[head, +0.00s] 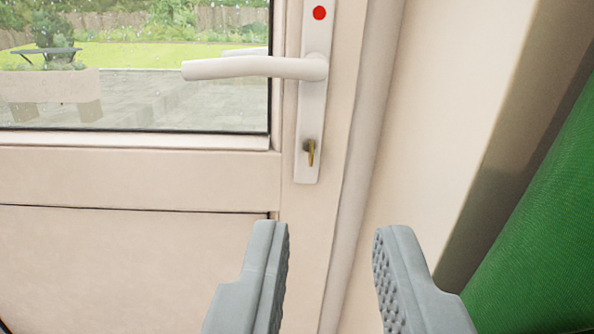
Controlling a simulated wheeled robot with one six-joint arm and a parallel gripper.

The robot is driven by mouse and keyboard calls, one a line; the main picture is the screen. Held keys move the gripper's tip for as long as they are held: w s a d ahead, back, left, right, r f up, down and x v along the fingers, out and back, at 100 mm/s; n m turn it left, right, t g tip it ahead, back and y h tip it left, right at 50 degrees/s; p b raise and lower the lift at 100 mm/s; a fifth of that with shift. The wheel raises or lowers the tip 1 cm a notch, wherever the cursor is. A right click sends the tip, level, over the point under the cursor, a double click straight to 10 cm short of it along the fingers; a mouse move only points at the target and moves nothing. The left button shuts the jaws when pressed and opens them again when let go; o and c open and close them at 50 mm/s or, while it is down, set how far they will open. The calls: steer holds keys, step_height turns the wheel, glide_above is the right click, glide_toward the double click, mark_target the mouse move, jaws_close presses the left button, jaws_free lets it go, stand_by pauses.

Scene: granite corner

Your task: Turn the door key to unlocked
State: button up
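A small brass-coloured key (311,153) sits in the lock near the bottom of the white lock plate (310,115). Its bow looks narrow and upright from here. The plate is on the right side of the closed door (140,175). A white lever handle (250,68) points left above the key, and a red dot (320,13) marks the top of the plate. My gripper (330,235) is open and empty, below and in front of the key. Its two grey fingers are wide apart, and neither touches the key or the door.
The door's window (130,90) shows a garden outside. The door frame (365,130) and a pale wall (450,110) stand to the right of the lock plate. A green surface (540,230) fills the far right. The space between my fingers and the key looks clear.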

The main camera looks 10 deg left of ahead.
steer(key=y, duration=0.2)
glide_toward(312, 157)
steer(key=shift+n+g, duration=0.4)
steer(key=x, duration=0.9)
steer(key=shift+w+r, duration=0.3)
steer(key=shift+r, duration=0.05)
jaws_close()
